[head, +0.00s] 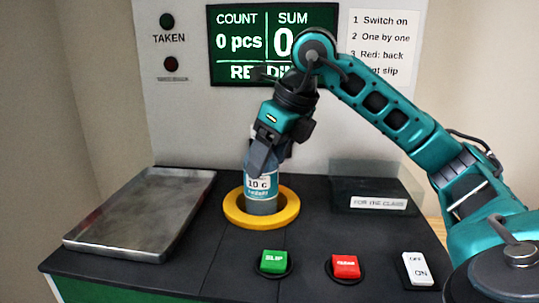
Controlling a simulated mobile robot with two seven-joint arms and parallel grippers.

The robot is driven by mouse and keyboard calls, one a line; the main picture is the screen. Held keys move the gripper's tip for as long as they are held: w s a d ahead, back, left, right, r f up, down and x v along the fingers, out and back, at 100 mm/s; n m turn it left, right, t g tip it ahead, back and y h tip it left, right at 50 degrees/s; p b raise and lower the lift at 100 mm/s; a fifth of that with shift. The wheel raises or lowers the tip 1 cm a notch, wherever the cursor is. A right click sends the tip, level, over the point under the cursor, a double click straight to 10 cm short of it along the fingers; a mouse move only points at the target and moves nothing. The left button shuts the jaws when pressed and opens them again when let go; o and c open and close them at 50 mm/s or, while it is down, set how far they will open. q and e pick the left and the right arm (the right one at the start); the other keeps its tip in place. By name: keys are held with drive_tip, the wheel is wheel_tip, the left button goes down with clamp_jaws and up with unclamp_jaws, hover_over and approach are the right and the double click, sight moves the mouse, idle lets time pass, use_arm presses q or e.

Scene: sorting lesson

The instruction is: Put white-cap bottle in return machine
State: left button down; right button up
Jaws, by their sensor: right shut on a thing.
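A blue-grey bottle (261,193) with a "10 c" label stands upright at the yellow ring (232,212) of the return machine (330,235). Its lower end is within the ring; I cannot tell how deep it sits. My right gripper (263,160) comes down from above and is shut on the bottle's upper part. The gripper hides the bottle's top, so the cap colour does not show. My left gripper is not in view.
An empty metal tray (140,212) lies at left. A green SLIP button (274,261), a red button (345,266) and an OFF/ON switch (417,268) line the front. A dark box (375,190) stands at right. The screen (238,42) reads 0 pcs, partly hidden by my arm.

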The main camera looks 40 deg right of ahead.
drive_tip(key=o, duration=1.1)
